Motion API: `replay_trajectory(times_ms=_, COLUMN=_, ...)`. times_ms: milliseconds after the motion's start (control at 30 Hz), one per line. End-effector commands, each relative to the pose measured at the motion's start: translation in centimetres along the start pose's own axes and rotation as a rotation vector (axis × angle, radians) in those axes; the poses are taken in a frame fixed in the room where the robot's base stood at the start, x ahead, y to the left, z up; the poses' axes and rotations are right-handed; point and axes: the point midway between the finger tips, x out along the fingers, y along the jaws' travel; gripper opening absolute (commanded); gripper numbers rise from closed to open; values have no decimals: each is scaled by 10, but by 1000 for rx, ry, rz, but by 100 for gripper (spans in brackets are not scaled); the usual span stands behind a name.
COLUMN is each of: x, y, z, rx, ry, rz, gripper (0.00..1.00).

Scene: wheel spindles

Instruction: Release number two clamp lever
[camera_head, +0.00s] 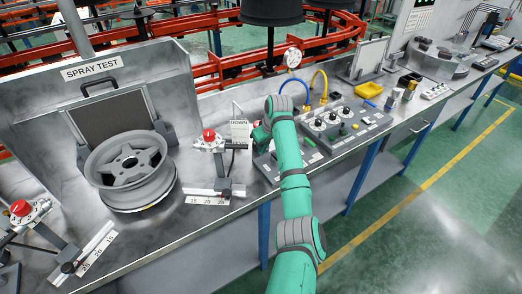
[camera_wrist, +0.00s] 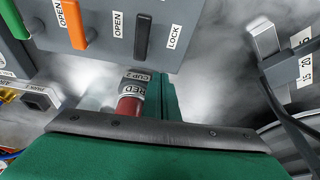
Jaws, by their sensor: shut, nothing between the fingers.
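In the wrist view a grey panel (camera_wrist: 100,45) carries a green lever (camera_wrist: 12,20), an orange lever (camera_wrist: 75,25) and a black lever (camera_wrist: 142,37). OPEN labels stand by the orange and black levers, and a LOCK label is right of the black one. I cannot read which lever is number two. My gripper (camera_wrist: 166,88) is shut and empty, its green fingers below and right of the black lever, apart from it in the picture. In the head view my arm hides most of the panel (camera_head: 265,168); a green lever (camera_head: 310,143) shows at its right.
A red cylinder (camera_wrist: 130,106) labelled RED CUP 2 is close left of my fingers. In the head view, a red-knobbed stand (camera_head: 209,137) and a wheel rim (camera_head: 128,165) are at left. A control box with knobs (camera_head: 345,128) is right of my arm.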

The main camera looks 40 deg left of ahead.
Motion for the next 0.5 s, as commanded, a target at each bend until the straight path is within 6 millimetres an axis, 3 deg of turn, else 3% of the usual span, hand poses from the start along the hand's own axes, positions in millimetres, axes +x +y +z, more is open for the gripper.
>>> replay_trajectory(times_ms=267, x=-2, y=-1, z=-1, rx=-2, ry=1, rz=0, gripper=0)
replay_trajectory(times_ms=500, x=-32, y=-8, z=-8, rx=-16, ry=3, rz=-2, gripper=0)
